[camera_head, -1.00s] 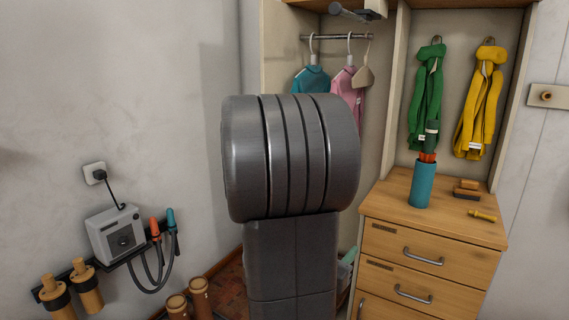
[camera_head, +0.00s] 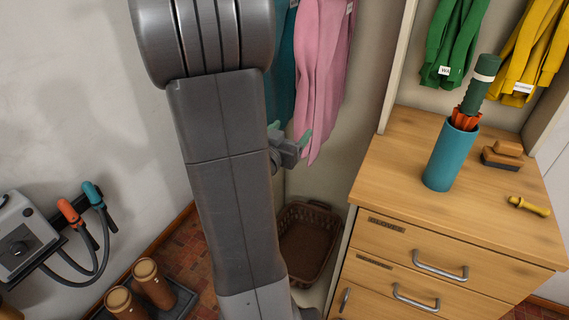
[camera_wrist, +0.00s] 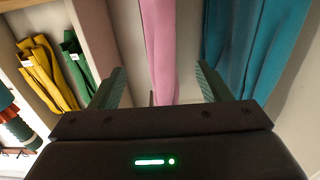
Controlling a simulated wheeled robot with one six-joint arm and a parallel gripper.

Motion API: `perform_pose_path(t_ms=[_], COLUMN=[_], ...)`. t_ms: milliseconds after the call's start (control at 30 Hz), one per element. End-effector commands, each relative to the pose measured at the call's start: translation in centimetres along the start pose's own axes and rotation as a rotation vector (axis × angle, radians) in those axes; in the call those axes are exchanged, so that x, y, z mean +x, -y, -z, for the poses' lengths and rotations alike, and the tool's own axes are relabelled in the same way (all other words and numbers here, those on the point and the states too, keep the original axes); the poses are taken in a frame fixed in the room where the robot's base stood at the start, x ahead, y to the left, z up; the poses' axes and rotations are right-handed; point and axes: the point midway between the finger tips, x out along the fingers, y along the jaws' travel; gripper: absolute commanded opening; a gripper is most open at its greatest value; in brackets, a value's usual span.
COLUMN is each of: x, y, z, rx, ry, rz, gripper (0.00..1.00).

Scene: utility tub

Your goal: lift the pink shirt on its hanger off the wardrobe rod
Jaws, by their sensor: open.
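The pink shirt (camera_head: 322,65) hangs in the wardrobe, and its lower part shows in the head view. Its hanger and the rod are out of view. My gripper (camera_head: 290,132) is partly hidden behind my arm, near the shirt's lower hem. In the wrist view my gripper (camera_wrist: 160,72) is open and empty, with green-padded fingers apart. There the pink shirt (camera_wrist: 160,45) shows beyond the gap between the fingers. I cannot tell whether they touch it.
A teal shirt (camera_head: 284,75) hangs just left of the pink one. A brown basket (camera_head: 308,246) stands below. A wooden drawer unit (camera_head: 400,196) on the right holds a teal cup (camera_head: 450,158) with an umbrella. Green (camera_head: 452,45) and yellow (camera_head: 535,50) garments hang above it.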

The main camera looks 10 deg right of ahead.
Motion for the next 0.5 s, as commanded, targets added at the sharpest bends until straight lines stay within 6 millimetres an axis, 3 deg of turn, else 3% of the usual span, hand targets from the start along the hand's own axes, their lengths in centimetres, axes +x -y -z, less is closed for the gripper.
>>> perform_pose_path(t_ms=[300,500], x=[6.5,9.4], y=[-0.1,0.0], z=[0.0,0.1], rx=[-0.001,0.0], ry=[0.001,0.0], rz=[-0.002,0.0], gripper=[0.7,0.7])
